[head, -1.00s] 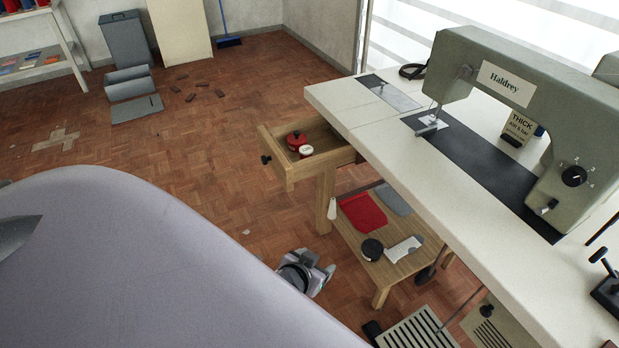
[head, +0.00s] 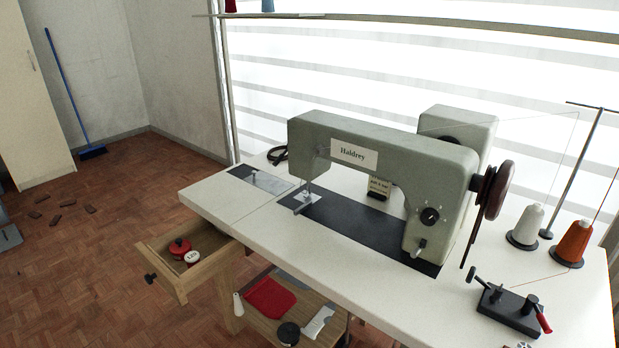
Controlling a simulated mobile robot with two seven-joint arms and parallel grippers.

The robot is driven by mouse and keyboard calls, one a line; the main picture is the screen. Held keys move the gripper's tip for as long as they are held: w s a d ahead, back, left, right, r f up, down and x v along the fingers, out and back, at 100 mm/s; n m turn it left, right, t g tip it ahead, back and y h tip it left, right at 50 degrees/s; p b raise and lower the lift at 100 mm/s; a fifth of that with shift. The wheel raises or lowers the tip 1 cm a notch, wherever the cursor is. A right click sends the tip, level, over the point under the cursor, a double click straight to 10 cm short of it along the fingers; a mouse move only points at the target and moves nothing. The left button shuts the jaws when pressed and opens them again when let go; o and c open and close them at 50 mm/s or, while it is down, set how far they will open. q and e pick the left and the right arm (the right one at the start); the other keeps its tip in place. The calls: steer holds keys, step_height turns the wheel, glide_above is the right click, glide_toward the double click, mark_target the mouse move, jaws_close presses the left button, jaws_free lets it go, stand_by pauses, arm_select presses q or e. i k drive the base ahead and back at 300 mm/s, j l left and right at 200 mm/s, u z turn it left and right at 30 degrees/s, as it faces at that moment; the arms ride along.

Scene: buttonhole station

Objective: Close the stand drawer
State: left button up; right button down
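The stand drawer (head: 188,283) is a light wooden drawer under the left end of the white sewing table. It is pulled out to the left and stands open. A dark round knob (head: 150,278) sits on its front. Inside lie a red spool (head: 179,247) and a red-and-white round item (head: 192,258). Neither of my grippers shows in the head view now.
The white table (head: 220,203) carries a grey-green sewing machine (head: 390,165), thread cones (head: 572,243) and a black bobbin winder (head: 507,305). A lower wooden shelf (head: 262,322) holds a red cloth (head: 269,298). Dark pieces (head: 62,202) lie on the floor at left; floor in front of the drawer looks clear.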

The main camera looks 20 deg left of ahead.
mark_target(175, 277)
steer(key=u, duration=1.5)
steer(key=i+z, duration=0.45)
steer(key=i+j+z, duration=0.2)
steer(key=z, duration=0.3)
steer(key=i, duration=0.1)
